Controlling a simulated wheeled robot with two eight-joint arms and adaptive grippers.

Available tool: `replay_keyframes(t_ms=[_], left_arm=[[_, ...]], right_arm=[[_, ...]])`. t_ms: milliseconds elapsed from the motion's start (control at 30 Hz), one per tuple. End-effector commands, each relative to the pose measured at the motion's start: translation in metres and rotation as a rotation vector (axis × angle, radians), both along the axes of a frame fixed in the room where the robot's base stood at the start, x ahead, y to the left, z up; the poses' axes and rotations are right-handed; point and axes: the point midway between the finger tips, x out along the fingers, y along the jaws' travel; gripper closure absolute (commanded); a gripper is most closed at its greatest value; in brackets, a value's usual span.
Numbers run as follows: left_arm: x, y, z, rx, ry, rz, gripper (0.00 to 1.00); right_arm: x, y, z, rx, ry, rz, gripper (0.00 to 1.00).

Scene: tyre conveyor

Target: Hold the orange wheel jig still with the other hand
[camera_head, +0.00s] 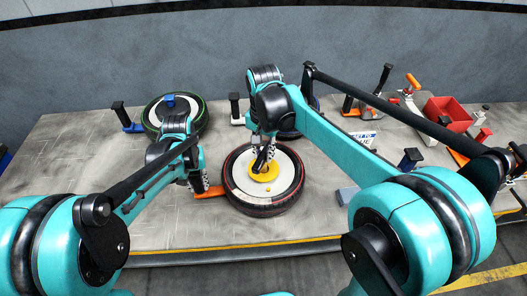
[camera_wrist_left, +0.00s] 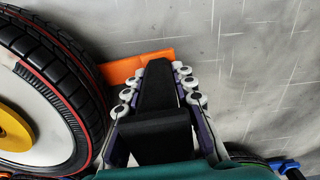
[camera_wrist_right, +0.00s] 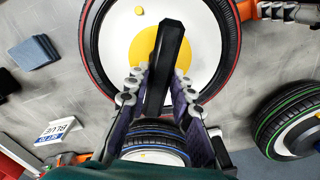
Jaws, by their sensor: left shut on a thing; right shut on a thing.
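The orange wheel jig (camera_head: 208,193) lies on the table at the left side of the red-striped wheel (camera_head: 237,200). Its orange plate (camera_wrist_left: 145,62) also shows beside the tyre (camera_wrist_left: 52,75) in the left wrist view. My left gripper (camera_head: 197,182) is shut on the jig's upright black handle (camera_wrist_left: 157,88). My right gripper (camera_head: 263,152) is shut on a black bar (camera_wrist_right: 168,60) above the wheel's yellow hub (camera_wrist_right: 146,45). The fingers hide the bar's lower part, so I cannot tell whether it touches the hub. A small yellow peg (camera_wrist_right: 139,11) sits on the white disc.
A green-striped wheel (camera_head: 199,117) with a blue jig (camera_head: 133,128) stands at the back left. A blue-striped wheel (camera_wrist_right: 150,135) is partly hidden behind my right arm. A red bin (camera_head: 452,111), a sign (camera_head: 363,138) and a grey block (camera_head: 346,195) are to the right. The front left table is clear.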

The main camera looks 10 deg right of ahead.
Motion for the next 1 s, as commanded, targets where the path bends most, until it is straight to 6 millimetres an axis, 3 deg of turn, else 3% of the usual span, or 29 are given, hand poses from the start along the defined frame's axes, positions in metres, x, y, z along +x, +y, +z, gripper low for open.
replay_keyframes(t_ms=[500, 1000], left_arm=[[-0.0004, -0.0001, -0.0001, 0.000, 0.001, 0.000, 1.00], [-0.0004, -0.0001, -0.0001, 0.000, 0.001, 0.000, 1.00]], right_arm=[[0.0005, -0.0001, 0.0001, 0.000, -0.002, -0.362, 1.00], [0.0005, -0.0001, 0.0001, 0.000, -0.002, -0.444, 1.00]])
